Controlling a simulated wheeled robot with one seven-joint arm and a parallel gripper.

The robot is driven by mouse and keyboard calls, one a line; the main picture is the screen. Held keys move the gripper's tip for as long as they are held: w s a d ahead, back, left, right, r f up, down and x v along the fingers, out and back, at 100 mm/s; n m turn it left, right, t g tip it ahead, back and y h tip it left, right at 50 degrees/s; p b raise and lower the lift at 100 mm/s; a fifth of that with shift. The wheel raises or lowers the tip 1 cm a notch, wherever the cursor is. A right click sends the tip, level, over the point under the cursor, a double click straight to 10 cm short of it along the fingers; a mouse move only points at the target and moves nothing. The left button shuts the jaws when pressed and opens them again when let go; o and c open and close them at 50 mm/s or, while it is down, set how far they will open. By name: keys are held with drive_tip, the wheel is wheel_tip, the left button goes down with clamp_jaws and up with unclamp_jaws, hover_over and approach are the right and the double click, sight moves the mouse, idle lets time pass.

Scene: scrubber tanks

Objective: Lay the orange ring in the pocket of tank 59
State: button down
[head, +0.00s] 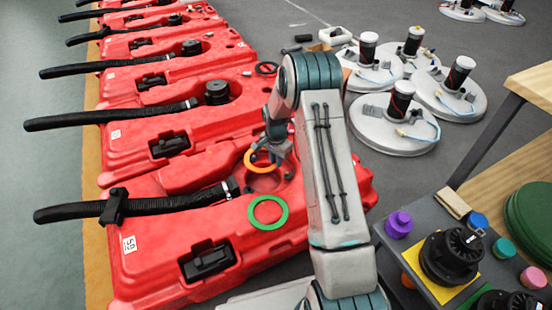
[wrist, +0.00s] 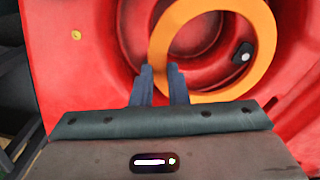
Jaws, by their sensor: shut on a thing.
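Tank 59 (head: 150,265) is the nearest red tank, with a white "59" label on its left end. Its round pocket (head: 266,183) is a red recess on the right part of its top. My gripper (head: 272,147) is shut on the orange ring (head: 250,164) at the ring's edge. In the wrist view my gripper (wrist: 160,72) pinches the left side of the orange ring (wrist: 266,45). The ring is over the pocket (wrist: 195,35), shifted to the right of its centre. Whether it touches the tank I cannot tell.
A green ring (head: 268,213) lies on tank 59 in front of the pocket. A black hose (head: 150,207) crosses the tank. More red tanks stand behind; one carries a black ring (head: 266,69). White discs (head: 394,130) stand right, and a grey cart (head: 410,262) holds pumps and caps.

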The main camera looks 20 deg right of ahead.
wheel_tip(320, 180, down, 8)
drive_tip(key=b, duration=0.4)
drive_tip(key=shift+r, duration=0.15)
idle(0.7)
drive_tip(key=c, duration=1.3)
unclamp_jaws()
drive_tip(key=shift+c, duration=0.2)
drive_tip(key=shift+r+p, duration=2.5)
drive_tip(key=shift+r, duration=1.5)
